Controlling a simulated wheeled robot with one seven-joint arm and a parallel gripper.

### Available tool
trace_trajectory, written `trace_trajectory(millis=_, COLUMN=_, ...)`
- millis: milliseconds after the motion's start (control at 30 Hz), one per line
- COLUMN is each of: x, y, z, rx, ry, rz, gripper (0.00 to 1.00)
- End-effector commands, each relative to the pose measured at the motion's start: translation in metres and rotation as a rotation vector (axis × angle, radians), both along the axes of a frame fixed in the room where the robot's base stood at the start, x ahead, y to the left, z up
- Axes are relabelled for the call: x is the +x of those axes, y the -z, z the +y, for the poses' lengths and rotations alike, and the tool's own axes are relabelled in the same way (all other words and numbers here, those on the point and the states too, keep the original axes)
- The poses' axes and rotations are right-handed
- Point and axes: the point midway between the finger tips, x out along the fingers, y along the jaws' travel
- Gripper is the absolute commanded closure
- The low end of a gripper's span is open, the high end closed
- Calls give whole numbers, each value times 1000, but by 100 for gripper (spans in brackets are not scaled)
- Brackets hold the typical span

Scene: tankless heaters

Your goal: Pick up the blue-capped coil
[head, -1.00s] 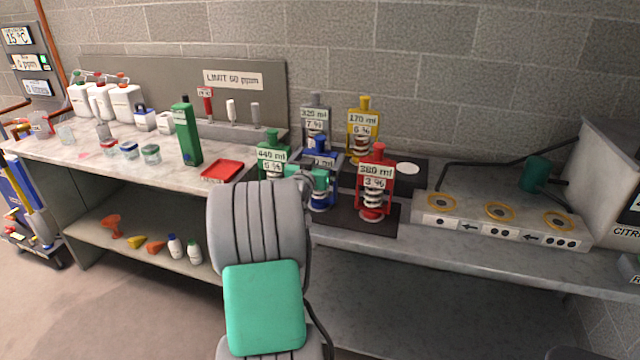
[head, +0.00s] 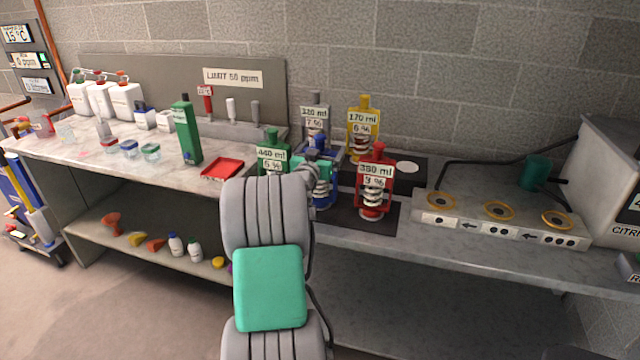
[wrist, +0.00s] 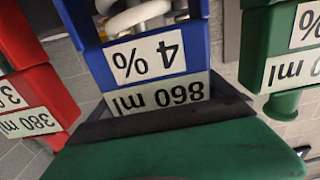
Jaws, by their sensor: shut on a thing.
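The blue-capped coil (head: 321,142) stands among the other coils on the bench in the head view, partly hidden behind my gripper (head: 316,168). In the wrist view the blue-capped coil (wrist: 158,50) appears upside down, with labels reading 860 ml and 4 %. My gripper's dark jaw (wrist: 165,118) lies across the edge of its lower label in the wrist view. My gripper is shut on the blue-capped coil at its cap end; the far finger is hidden. No clear lift off the bench shows.
The red coil (head: 375,178) stands close on the right, the green coil (head: 272,148) close on the left. Grey (head: 315,112) and yellow (head: 363,118) coils stand behind. A red tray (head: 222,169) lies left, and a unit with yellow rings (head: 500,222) stands right.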

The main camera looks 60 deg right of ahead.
Motion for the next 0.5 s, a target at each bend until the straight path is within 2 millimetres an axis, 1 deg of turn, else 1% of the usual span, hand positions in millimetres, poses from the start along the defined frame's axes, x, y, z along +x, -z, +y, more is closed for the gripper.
trace_trajectory(millis=33, x=0, y=0, z=0, rx=1, ry=0, rz=0, gripper=47)
trace_trajectory(millis=67, x=0, y=0, z=0, rx=1, ry=0, rz=0, gripper=50)
trace_trajectory(millis=400, x=0, y=0, z=0, rx=1, ry=0, rz=0, gripper=78)
trace_trajectory(millis=433, x=0, y=-3, z=0, rx=-5, ry=0, rz=-3, gripper=78)
trace_trajectory(millis=500, x=0, y=-3, z=0, rx=-5, ry=0, rz=-3, gripper=78)
